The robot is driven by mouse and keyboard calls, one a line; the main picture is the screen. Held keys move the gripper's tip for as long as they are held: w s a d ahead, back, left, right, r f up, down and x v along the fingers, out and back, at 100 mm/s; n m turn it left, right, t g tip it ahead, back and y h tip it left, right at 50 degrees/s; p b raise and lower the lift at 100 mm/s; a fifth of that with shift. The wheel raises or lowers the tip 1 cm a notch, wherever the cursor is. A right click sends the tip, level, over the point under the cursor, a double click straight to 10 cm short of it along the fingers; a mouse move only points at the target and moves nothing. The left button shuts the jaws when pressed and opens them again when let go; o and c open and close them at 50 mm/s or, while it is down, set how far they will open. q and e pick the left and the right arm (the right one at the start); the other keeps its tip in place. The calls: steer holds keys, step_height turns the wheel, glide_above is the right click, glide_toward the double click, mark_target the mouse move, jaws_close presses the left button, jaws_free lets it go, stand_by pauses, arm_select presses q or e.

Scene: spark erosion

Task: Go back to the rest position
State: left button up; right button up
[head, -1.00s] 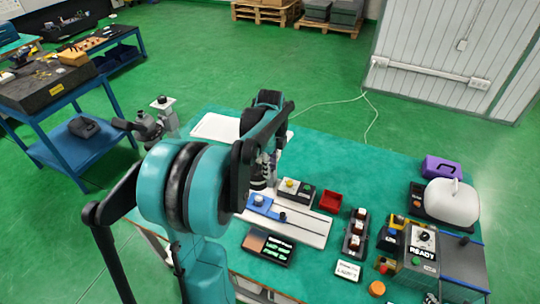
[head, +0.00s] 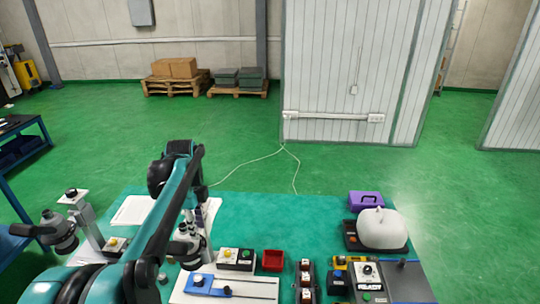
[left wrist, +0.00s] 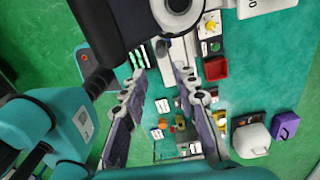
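My left arm (head: 165,225) rises from the bottom left of the head view and bends at a dark joint over the left part of the teal table (head: 310,215). I cannot make out its fingers there. In the left wrist view my left gripper (left wrist: 162,78) has its two dark fingers spread apart, with nothing held between them. The tabletop and its small items show below and beyond the fingers. My right gripper is in neither view.
A red tray (head: 272,261), a button box (head: 236,259), a blue slide fixture (head: 205,285), a white-domed unit (head: 382,228) and a purple box (head: 366,200) are on the table. Grey instruments stand at left. Green floor behind is mostly clear, with a cable and pallets.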

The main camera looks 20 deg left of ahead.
arm_select(q)
steer(key=s+d+f+n+t+b, duration=0.3)
steer(key=s+d+f+n+b, duration=0.2)
steer(key=d, duration=0.5)
steer(key=s+d+f+n+t+b, duration=0.4)
steer(key=s+d+f+n, duration=0.3)
steer(key=d+f+n, duration=0.3)
steer(key=shift+s+d+n+b, duration=0.3)
steer(key=shift+s+n+b, duration=0.15)
steer(key=shift+b, duration=0.25)
